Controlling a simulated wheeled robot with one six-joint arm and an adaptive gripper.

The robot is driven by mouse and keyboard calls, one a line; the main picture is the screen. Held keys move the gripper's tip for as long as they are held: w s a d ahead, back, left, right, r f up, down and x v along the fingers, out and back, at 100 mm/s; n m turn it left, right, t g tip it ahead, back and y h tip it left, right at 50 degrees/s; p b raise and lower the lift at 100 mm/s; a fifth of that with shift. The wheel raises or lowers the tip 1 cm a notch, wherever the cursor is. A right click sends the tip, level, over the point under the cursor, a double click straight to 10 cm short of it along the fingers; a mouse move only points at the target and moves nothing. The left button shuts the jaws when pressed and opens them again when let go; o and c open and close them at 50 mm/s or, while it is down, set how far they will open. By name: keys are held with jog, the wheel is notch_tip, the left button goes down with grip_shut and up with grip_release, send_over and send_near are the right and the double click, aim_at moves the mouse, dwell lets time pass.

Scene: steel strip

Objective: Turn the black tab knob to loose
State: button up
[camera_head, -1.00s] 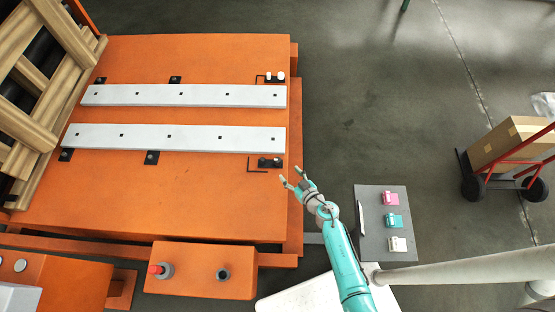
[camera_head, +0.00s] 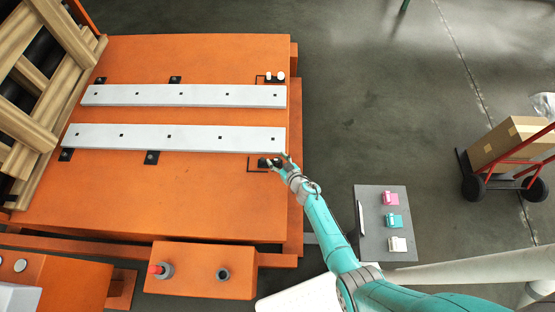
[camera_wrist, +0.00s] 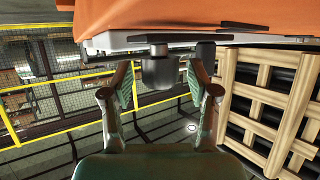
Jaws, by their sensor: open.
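The black tab knob (camera_head: 263,162) stands at the right end of the near steel strip (camera_head: 190,138), on the orange table. In the wrist view the picture is upside down, and a dark round knob (camera_wrist: 160,71) with a narrow tab sits between my fingertips. My gripper (camera_head: 278,161) is at the knob in the head view and partly covers this spot. In the wrist view my gripper (camera_wrist: 159,76) is open, with a finger on each side of the knob and gaps showing. I cannot tell which way the tab is set.
A second dark post (camera_wrist: 205,54) is beside the right finger. A thin black L-shaped rod (camera_head: 249,165) lies left of the knob. A grey board (camera_head: 371,225) with small coloured boxes is at right.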

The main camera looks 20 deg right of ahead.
jog(key=shift+w+f, duration=0.1)
grip_shut()
jog(key=shift+n+g+y, duration=0.3)
jog(key=shift+n+y, duration=0.2)
jog(key=n+g+y, duration=0.1)
jog(key=n+y, duration=0.2)
jog(key=shift+w+d+n+g+y, duration=0.1)
jog(key=shift+n+g+y, duration=0.2)
jog(key=shift+y, duration=0.1)
jog(key=shift+n+g+y, duration=1.3)
jog(key=shift+n+y, duration=0.3)
jog(key=shift+n, duration=0.1)
jog(key=shift+n+g+y, duration=0.4)
jog(key=shift+n+g, duration=0.3)
jog(key=shift+n, duration=0.1)
